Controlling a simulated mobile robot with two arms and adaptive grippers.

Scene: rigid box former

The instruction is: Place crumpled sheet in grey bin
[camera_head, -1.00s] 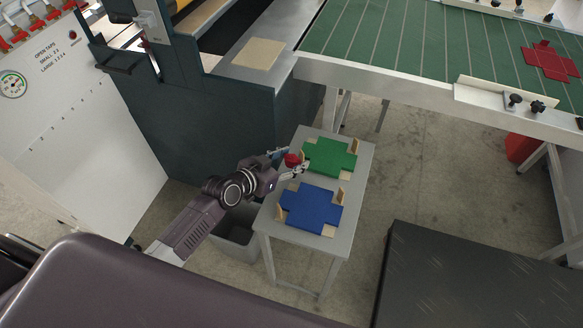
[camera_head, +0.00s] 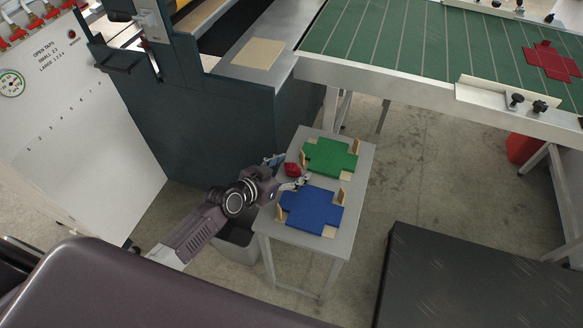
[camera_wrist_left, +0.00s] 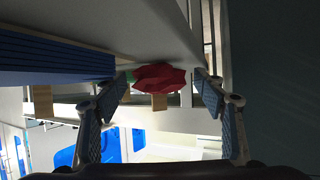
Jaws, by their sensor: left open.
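The crumpled sheet (camera_head: 292,170) is a small red lump by the left edge of the small metal table, next to the green stack. It also shows in the left wrist view (camera_wrist_left: 160,77), just beyond and between the fingertips. My left gripper (camera_head: 290,171) is open, with one finger on each side of the sheet; its spread fingers show in the left wrist view (camera_wrist_left: 161,82). Contact with the sheet cannot be told. The grey bin (camera_head: 236,256) stands on the floor left of the table, partly hidden under my left arm. My right gripper is not in view.
The small table (camera_head: 349,187) carries a green stack (camera_head: 329,156) and a blue stack (camera_head: 311,209) of cross-shaped blanks between wooden posts. A dark machine (camera_head: 215,130) stands behind left. A green conveyor (camera_head: 390,45) with a red blank (camera_head: 551,60) runs at the back right.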

